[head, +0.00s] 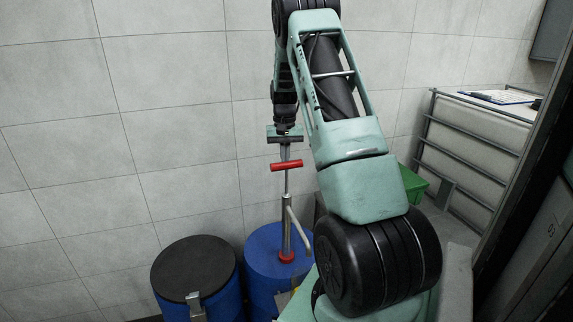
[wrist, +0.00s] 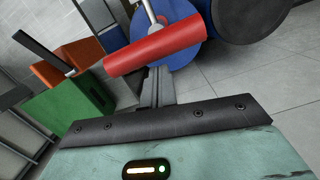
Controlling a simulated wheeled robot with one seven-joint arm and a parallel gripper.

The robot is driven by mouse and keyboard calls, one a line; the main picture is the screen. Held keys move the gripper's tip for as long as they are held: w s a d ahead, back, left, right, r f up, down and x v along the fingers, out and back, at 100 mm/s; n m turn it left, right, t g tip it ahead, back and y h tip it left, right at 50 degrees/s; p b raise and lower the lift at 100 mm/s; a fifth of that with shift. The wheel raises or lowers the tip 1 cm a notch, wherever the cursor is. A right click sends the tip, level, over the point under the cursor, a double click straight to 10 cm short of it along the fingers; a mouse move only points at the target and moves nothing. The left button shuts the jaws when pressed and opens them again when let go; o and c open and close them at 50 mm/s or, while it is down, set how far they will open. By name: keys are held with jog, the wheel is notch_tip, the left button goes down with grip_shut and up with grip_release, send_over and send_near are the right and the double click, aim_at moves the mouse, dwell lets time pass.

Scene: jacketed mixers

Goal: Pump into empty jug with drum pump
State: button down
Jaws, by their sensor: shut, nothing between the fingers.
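The drum pump (head: 287,225) stands upright on a blue drum (head: 262,262), with a red collar at its base and a bent spout at the right. Its red T-handle (head: 286,166) is raised on a thin rod. My gripper (head: 285,155) is just above the handle, pointing down, with its fingers shut and empty. In the wrist view the red handle (wrist: 155,52) lies across, just beyond my shut fingers (wrist: 157,80); I cannot tell whether they touch it. I cannot make out a jug in either view; my arm hides the area right of the pump.
A second blue drum with a black lid (head: 195,265) stands left of the pump drum. A green box (head: 412,184) is behind my arm at the right; the wrist view also shows orange boxes (wrist: 80,52). A railed counter (head: 475,135) holds a clipboard. A tiled wall is behind.

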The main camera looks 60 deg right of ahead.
notch_tip(320, 180, up, 15)
jog(key=d+b, duration=0.1)
jog(key=b, duration=0.1)
jog(key=shift+w+b, duration=0.4)
jog(key=shift+w, duration=0.05)
jog(key=shift+f, duration=0.15)
dwell(1.2)
jog(key=w+a+f+n+b, duration=0.1)
jog(key=w+a+n, duration=0.15)
jog(key=a, duration=0.75)
jog(key=w+a+f+n, duration=0.2)
jog(key=w+a, duration=0.2)
jog(key=a, duration=0.6)
jog(key=s+a+f+n, duration=0.2)
jog(key=a+n, duration=0.2)
jog(key=a, duration=1.4)
jog(key=s+a+f+n+b, duration=0.1)
jog(key=s+a+f+n, duration=0.1)
jog(key=s+a, duration=0.4)
jog(key=s+a+f+n, duration=0.2)
jog(key=s+a+n, duration=0.15)
jog(key=a, duration=0.45)
jog(key=s+a+f+n, duration=0.2)
jog(key=s, duration=0.6)
jog(key=s+a+f+n+b, duration=0.1)
jog(key=s+a+f+n, duration=0.1)
jog(key=s, duration=0.6)
jog(key=shift+a+f+t, duration=0.4)
jog(key=shift+a+f, duration=0.05)
jog(key=shift+a, duration=0.35)
